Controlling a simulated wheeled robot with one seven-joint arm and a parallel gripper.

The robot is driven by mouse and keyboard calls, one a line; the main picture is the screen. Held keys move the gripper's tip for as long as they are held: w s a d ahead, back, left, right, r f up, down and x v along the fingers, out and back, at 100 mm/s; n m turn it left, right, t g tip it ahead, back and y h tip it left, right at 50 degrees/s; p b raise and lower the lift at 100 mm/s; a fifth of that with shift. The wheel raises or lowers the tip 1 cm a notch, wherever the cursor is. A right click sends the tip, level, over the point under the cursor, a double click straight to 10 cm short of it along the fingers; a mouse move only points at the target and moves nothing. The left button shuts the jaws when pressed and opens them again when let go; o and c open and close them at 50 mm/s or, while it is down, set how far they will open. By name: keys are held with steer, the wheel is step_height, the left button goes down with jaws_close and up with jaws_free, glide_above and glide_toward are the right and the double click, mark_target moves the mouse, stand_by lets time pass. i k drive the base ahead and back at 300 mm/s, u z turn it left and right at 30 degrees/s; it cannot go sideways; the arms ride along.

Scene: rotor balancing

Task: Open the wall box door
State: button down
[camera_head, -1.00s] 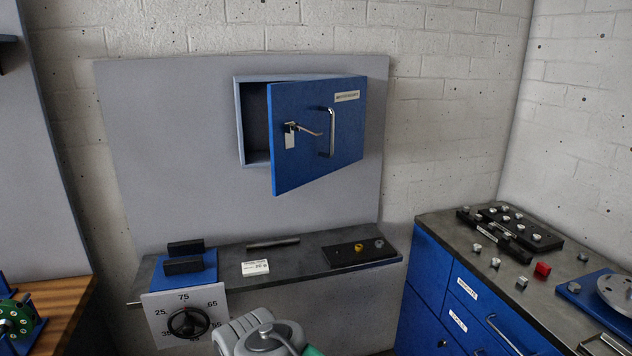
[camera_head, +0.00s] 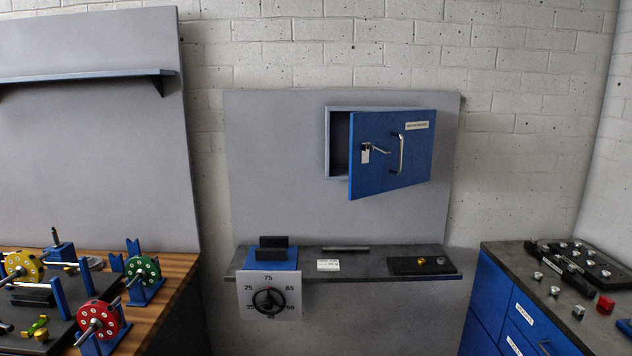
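The wall box (camera_head: 340,113) is a shallow grey box fixed to a grey panel on the brick wall. Its blue door (camera_head: 415,170) is hinged on the right and stands partly open, swung out toward me. A dark gap into the box shows at the left of the door. The door carries a bar handle (camera_head: 401,154), a metal latch lever (camera_head: 374,150) and a white label. The inside of the box is mostly hidden by the door. My gripper is not in view.
A shelf (camera_head: 375,266) below the box holds a black block on a blue base, a white card and a black tray. A dial (camera_head: 268,301) hangs under it. A wooden bench (camera_head: 183,266) with coloured rotors stands left, blue drawers (camera_head: 492,292) right.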

mark_target(409, 136)
steer(key=u, duration=0.75)
steer(key=i, duration=0.65)
steer(key=u, duration=0.6)
